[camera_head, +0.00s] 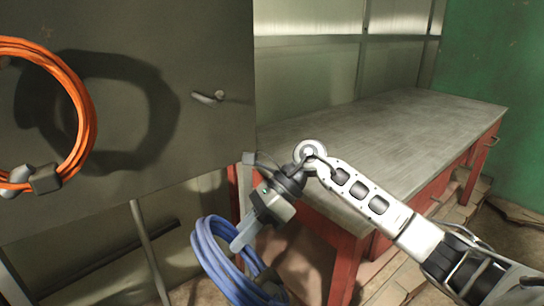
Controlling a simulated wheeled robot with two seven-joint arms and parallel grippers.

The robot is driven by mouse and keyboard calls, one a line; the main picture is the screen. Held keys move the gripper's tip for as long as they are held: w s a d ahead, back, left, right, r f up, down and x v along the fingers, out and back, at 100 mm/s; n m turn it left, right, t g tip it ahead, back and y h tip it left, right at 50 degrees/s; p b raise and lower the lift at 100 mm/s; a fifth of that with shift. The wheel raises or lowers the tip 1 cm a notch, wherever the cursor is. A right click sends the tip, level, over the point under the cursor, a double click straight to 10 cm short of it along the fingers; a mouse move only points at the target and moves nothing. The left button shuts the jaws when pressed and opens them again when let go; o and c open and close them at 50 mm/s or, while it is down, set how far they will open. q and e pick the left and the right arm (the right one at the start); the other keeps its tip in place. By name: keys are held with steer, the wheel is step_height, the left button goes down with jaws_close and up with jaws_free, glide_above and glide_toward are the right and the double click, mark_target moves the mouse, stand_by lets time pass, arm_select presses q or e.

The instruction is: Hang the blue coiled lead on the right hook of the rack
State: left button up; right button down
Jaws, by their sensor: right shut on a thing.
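The blue coiled lead (211,250) hangs from my right gripper (243,240), which is shut on the top right part of the coil. The coil is in the lower middle of the view, and its bottom runs out of the picture. The rack is a dark grey panel (175,40) on the left. Its right hook (208,97) is a short bare peg near the panel's right edge, above and to the left of my right gripper. My left gripper does not show.
An orange coiled lead (86,110) hangs on the rack's left side. A red workbench with a bare grey top (385,130) stands behind my right arm. A metal rack leg (152,250) stands left of the blue coil. The panel around the right hook is clear.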

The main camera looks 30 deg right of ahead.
steer(key=w+d+r+m+t+y+b, duration=0.1)
steer(key=d+r+m+t, duration=0.4)
steer(key=r, duration=0.3)
steer(key=w+d+r+m+t, duration=0.2)
steer(key=d+r+m+t, duration=0.15)
steer(key=r+t, duration=0.35)
steer(key=shift+m, duration=0.35)
steer(key=w, duration=0.3)
steer(key=w+a, duration=0.1)
steer(key=w, duration=0.3)
steer(key=w+a+f+p, duration=0.1)
steer(key=w, duration=0.2)
steer(key=shift+w, duration=0.4)
steer(key=shift+w+f, duration=0.2)
steer(key=shift+f, duration=0.1)
steer(key=shift+f, duration=0.3)
steer(key=c, duration=1.2)
jaws_free()
steer(key=shift+c, duration=0.2)
steer(key=shift+r, duration=0.1)
